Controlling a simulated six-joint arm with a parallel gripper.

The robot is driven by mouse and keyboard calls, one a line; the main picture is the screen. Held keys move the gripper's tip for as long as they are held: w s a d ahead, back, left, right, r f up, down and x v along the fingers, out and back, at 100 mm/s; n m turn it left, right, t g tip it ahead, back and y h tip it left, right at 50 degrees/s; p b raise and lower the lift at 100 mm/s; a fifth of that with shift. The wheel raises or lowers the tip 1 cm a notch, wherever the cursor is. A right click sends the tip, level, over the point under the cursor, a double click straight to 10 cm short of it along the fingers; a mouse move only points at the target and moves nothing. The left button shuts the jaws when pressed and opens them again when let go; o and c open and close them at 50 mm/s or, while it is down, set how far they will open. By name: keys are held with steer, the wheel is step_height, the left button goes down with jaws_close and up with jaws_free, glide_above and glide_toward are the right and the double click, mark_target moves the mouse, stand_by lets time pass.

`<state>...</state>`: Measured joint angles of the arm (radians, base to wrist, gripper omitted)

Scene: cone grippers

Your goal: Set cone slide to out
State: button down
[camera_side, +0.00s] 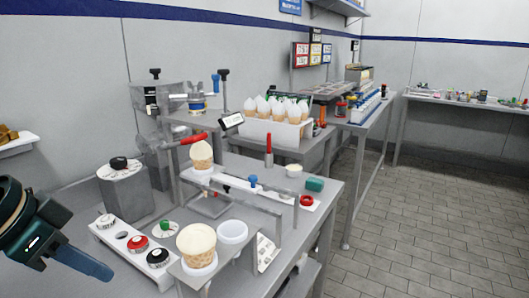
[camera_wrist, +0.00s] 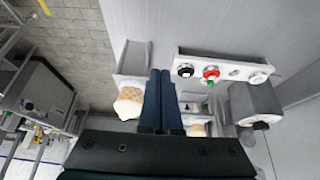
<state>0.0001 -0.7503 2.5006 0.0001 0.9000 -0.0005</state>
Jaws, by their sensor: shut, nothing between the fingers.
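A white slide strip with a blue knob (camera_side: 253,181) lies along a raised grey bar. I cannot tell for sure that it is the cone slide, nor its setting. A filled cone (camera_side: 201,155) stands at the left end of this bar. A larger-looking filled cone (camera_side: 196,241) stands in a holder on the front ledge, beside a white cup (camera_side: 232,232). My gripper (camera_side: 108,274) is shut and empty at the lower left, apart from the cones and knob. In the wrist view its closed fingers (camera_wrist: 161,73) lie right of a cone (camera_wrist: 128,104) and hide part of the bench.
A control panel with round knobs (camera_side: 135,243) lies between my gripper and the front cone. A grey box with a dial (camera_side: 122,185) stands behind it. A rack of cones (camera_side: 274,128) stands at the back. A red upright handle (camera_side: 268,150) rises near the bar.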

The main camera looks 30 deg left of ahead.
mark_target(253, 176)
stand_by(0.3)
